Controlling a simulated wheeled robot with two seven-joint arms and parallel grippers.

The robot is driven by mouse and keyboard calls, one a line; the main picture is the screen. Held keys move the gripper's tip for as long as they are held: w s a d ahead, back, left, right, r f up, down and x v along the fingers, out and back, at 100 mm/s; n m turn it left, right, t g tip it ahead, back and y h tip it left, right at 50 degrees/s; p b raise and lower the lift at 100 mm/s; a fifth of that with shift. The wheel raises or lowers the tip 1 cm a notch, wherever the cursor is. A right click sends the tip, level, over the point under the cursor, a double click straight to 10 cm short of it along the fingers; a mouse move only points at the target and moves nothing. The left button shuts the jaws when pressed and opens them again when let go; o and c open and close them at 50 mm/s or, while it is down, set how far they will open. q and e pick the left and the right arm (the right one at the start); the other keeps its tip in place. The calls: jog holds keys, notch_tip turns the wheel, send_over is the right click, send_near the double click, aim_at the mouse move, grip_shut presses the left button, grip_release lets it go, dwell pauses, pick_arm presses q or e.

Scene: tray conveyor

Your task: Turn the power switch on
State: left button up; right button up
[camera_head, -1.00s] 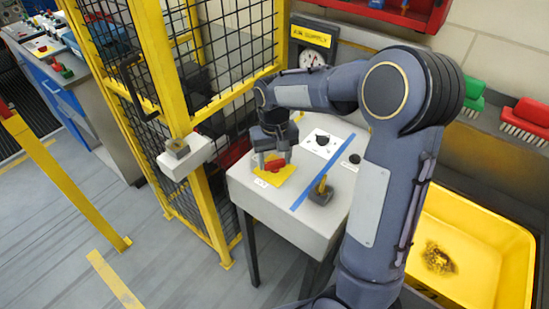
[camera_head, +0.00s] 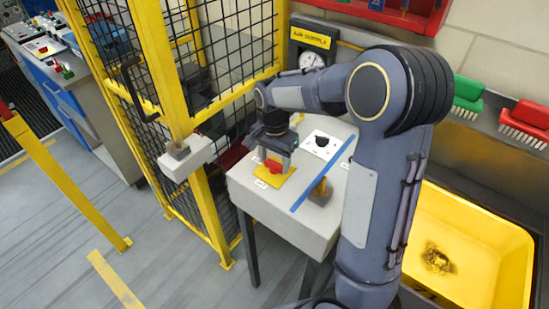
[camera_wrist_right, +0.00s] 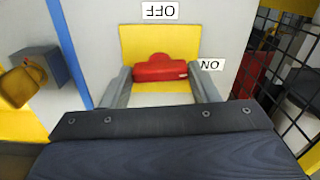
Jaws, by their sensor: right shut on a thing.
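The power switch is a red handle (camera_head: 273,166) on a yellow plate (camera_head: 270,186), on top of a grey cabinet. In the right wrist view the red handle (camera_wrist_right: 160,71) lies crosswise on the yellow plate (camera_wrist_right: 160,40), its right end beside the ON label (camera_wrist_right: 211,65). The OFF label (camera_wrist_right: 159,11) is upside down at the top. My right gripper (camera_head: 275,160) is over the plate, with one finger at each end of the handle, shut on it. My left gripper is not in view.
A yellow mesh fence (camera_head: 165,60) stands close on the left. A yellow bin (camera_head: 480,260) is at the right.

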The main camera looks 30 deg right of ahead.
aim_at(275, 163)
jog(key=shift+r+m, duration=0.1)
jog(key=shift+m, duration=0.6)
jog(key=o, duration=1)
notch_tip(275, 163, up, 8)
jog(key=shift+f, duration=0.1)
jog(key=s+a+n+t+y, duration=0.1)
jog(key=s+a+n+t, duration=0.1)
jog(key=s+n, duration=0.2)
jog(key=s+a+n+t+y, duration=0.1)
jog(key=s+a+n, duration=0.2)
jog(key=s, duration=0.7)
jog(key=s+a+f+n+t+y, duration=0.1)
jog(key=s+a+n+t, duration=0.1)
jog(key=s+n, duration=0.3)
jog(key=shift+s+a+t+y, duration=0.15)
jog(key=shift+s+a+y, duration=0.05)
jog(key=shift+s, duration=0.6)
jog(key=shift+s+a+t+y, duration=0.15)
jog(key=shift+s+y, duration=0.05)
jog(key=shift+s, duration=0.55)
